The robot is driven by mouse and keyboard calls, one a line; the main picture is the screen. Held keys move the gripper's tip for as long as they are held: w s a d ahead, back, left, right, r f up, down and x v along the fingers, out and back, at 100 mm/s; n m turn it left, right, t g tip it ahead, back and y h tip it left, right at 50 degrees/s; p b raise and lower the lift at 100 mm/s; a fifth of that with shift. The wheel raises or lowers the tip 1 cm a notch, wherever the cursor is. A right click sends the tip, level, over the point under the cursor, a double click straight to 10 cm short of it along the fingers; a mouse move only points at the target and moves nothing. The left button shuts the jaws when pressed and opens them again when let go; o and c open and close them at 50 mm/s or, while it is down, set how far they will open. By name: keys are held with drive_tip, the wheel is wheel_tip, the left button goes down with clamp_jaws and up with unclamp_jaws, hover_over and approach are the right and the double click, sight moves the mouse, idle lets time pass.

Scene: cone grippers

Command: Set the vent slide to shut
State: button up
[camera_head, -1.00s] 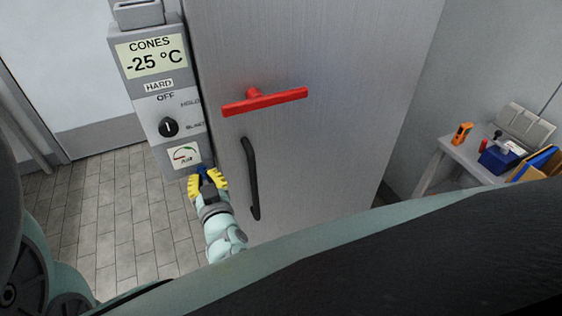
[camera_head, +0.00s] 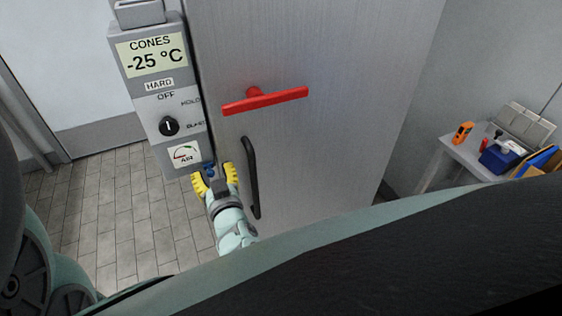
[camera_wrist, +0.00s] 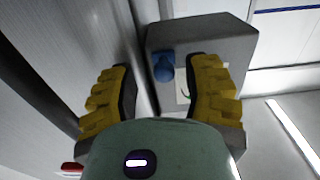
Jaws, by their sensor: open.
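The vent slide is a small blue knob (camera_head: 209,169) at the lower right of the grey control panel (camera_head: 152,75), just below the AIR dial (camera_head: 184,155). In the wrist view the blue knob (camera_wrist: 163,66) shows on the box's underside, between my yellow fingers and nearer the right one. My gripper (camera_head: 215,178) is open just below the knob in the head view, its two fingers spread and nothing held. I cannot tell whether either finger touches the knob. The slide's track is too small to read.
A grey metal door (camera_head: 330,60) stands right of the panel, with a red T-handle (camera_head: 265,100) and a black pull handle (camera_head: 251,178) close to my gripper. A rotary switch (camera_head: 168,126) sits above the dial. A cluttered side table (camera_head: 462,155) is far right.

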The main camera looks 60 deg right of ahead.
drive_tip(key=shift+s, duration=0.1)
drive_tip(key=v, duration=1.2)
